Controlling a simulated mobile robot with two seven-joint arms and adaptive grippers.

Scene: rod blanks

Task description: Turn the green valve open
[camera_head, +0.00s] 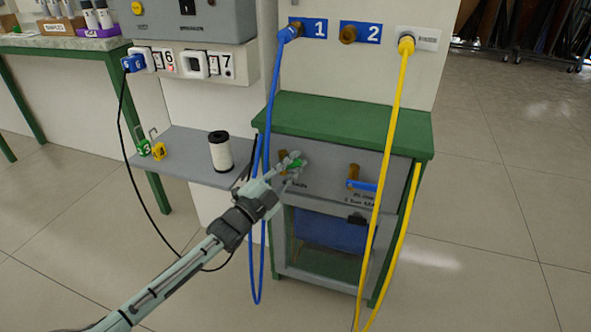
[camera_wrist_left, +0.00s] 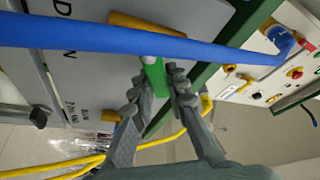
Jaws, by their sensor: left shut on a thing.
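The green valve handle (camera_head: 296,164) is on the left of the grey cabinet front, mostly covered by my fingers, so its exact angle is hard to tell. In the left wrist view the green handle (camera_wrist_left: 155,78) sticks out from a brass valve body (camera_wrist_left: 140,24). My left gripper (camera_head: 291,163) is at the handle, and in the wrist view its two fingers (camera_wrist_left: 157,88) are shut on it from both sides. My right gripper is not in view.
A blue hose (camera_head: 267,110) hangs close by my left wrist and crosses the wrist view. A blue-handled valve (camera_head: 362,186) and a yellow hose (camera_head: 388,150) are to the right. A shelf (camera_head: 185,168) holds a white spool (camera_head: 221,151) and small tagged padlocks.

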